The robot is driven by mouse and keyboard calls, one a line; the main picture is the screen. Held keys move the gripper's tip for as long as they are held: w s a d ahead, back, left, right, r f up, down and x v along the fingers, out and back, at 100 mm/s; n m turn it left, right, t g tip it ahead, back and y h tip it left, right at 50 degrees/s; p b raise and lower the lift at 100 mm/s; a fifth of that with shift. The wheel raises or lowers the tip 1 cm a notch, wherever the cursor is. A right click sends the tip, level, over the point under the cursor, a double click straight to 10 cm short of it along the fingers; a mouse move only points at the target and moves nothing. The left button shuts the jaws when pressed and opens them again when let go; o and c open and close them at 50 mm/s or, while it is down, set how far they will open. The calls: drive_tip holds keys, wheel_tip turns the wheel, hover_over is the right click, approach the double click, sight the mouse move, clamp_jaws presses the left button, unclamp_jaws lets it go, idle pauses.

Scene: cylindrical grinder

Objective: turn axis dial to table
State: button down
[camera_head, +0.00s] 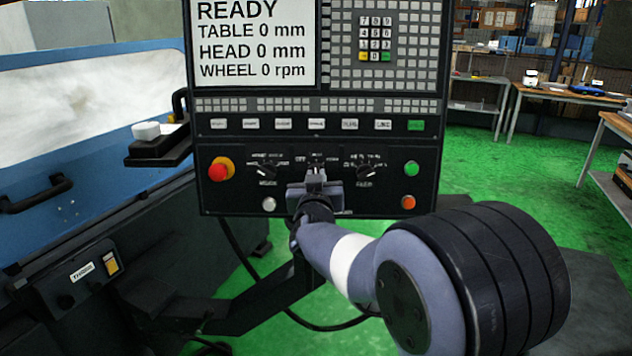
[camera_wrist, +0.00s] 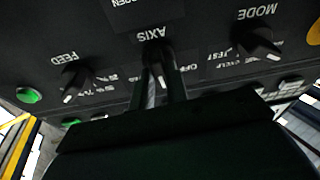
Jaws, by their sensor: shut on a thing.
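The axis dial (camera_wrist: 155,54) is a black knob in the middle of the control panel's lower row, under the AXIS label in the upside-down wrist view. My gripper (camera_wrist: 164,88) is shut on it, with one finger on each side. A pale mark shows between the fingers, but I cannot tell which label it points to. OFF is printed beside the dial; the other labels are partly hidden. In the head view my gripper (camera_head: 316,178) reaches the panel there and covers most of the dial. The screen (camera_head: 255,45) reads READY, TABLE 0 mm, HEAD 0 mm, WHEEL 0 rpm.
The mode dial (camera_head: 267,173) and feed dial (camera_head: 364,173) flank the axis dial closely. A red emergency button (camera_head: 220,169) is at the panel's left; green (camera_head: 411,168) and orange (camera_head: 408,202) buttons are at its right. A black shelf (camera_head: 158,150) juts out on the left.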

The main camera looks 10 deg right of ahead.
drive_tip(key=shift+m, duration=0.5)
drive_tip(key=c, duration=1.4)
unclamp_jaws()
drive_tip(key=v, duration=1)
drive_tip(key=shift+s+a+b, duration=0.25)
drive_tip(key=shift+s+b, duration=0.1)
drive_tip(key=shift+s, duration=0.05)
drive_tip(key=shift+w, duration=0.1)
drive_tip(key=x, duration=1)
drive_tip(key=shift+w+d+p, duration=0.2)
drive_tip(key=shift+w+p, duration=0.15)
